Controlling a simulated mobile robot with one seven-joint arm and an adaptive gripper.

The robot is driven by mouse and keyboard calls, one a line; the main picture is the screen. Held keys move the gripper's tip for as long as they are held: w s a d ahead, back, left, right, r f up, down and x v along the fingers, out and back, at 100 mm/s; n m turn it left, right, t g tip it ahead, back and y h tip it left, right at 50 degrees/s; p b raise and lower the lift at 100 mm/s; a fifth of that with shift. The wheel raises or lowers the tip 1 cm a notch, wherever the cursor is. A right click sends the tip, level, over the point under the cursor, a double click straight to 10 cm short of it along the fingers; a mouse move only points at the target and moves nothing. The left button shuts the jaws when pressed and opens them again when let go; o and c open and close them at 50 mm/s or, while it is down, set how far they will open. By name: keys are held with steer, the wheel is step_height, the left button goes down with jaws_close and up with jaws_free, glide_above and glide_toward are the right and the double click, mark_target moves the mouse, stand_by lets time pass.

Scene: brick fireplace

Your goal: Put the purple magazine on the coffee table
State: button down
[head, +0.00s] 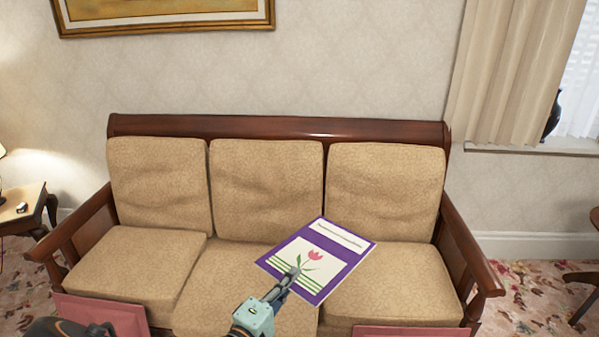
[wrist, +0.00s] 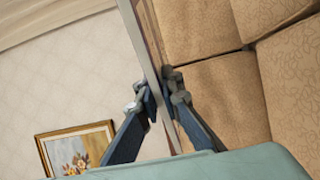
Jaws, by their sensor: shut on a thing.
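The purple magazine (head: 347,238) has a white panel with a pink tulip and green stripes on its cover. In the head view it is in front of the sofa's middle and right cushions, tilted, its cover facing me. My gripper (head: 295,272) is shut on the magazine near its lower left part. In the wrist view the magazine (wrist: 147,40) is seen nearly edge-on, pinched between the two fingertips (wrist: 158,92). I cannot make out a coffee table for certain in either view.
A wooden sofa (head: 280,127) with beige cushions fills the middle. A small side table (head: 22,205) stands at the left. Part of a dark wooden piece (head: 582,280) shows at the right edge. Floral carpet (head: 530,285) is bare right of the sofa. A framed painting (head: 165,15) hangs above.

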steer(key=d+r+m+g+h+p, duration=0.1)
steer(key=d+r+m+g+h, duration=0.15)
steer(key=d+r, duration=0.4)
steer(key=d+r+m+g+h, duration=0.2)
steer(key=d+r+h, duration=0.1)
steer(key=d, duration=0.6)
step_height(320, 180, up, 20)
steer(key=p, duration=2.7)
steer(key=shift+s+r+y, duration=0.15)
steer(key=shift+y, duration=0.2)
